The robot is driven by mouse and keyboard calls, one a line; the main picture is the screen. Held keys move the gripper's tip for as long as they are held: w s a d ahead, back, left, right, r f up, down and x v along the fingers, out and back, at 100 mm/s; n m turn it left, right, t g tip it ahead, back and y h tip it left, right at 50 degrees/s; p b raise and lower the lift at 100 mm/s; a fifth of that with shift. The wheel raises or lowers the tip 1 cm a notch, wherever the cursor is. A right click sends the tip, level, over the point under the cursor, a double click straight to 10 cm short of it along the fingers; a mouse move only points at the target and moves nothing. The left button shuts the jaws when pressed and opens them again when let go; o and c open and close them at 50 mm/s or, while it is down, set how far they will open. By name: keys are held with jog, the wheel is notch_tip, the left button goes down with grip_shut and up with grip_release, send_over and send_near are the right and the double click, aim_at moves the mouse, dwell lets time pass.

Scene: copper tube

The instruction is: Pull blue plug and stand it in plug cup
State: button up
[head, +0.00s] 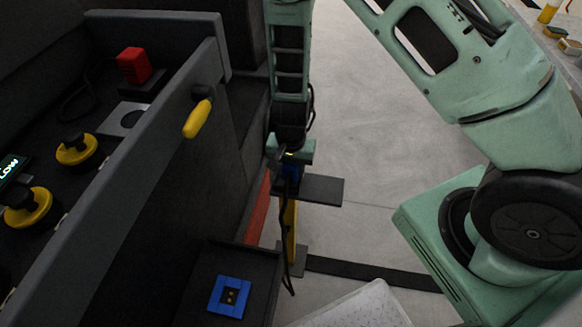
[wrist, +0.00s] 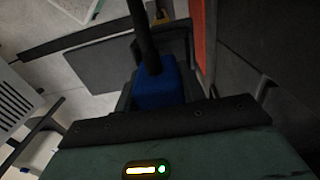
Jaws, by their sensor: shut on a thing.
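My gripper (head: 291,160) points down and is shut on the blue plug (head: 291,173), of which only a small part shows in the head view. In the wrist view the blue plug (wrist: 156,88) sits between the dark fingers, with a black cable rising from it. The cable also hangs down past the plate in the head view. A blue square frame (head: 217,297) with a dark centre and small gold spots lies in the dark tray at lower left, apart from my gripper. I cannot tell whether it is the socket or the plug cup.
A dark flat plate (head: 322,190) is just below my gripper, near a yellow upright (head: 289,225). The dark tray (head: 262,262) has raised walls. The console at left carries a red block (head: 134,65), yellow knobs (head: 76,150) and a yellow handle (head: 197,119).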

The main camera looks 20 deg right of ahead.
jog(key=shift+f, duration=0.3)
jog(key=o, duration=2)
jog(key=shift+c, duration=0.2)
jog(key=shift+r, duration=0.15)
jog(key=shift+r+p, duration=5.05)
jog(key=shift+r, duration=0.35)
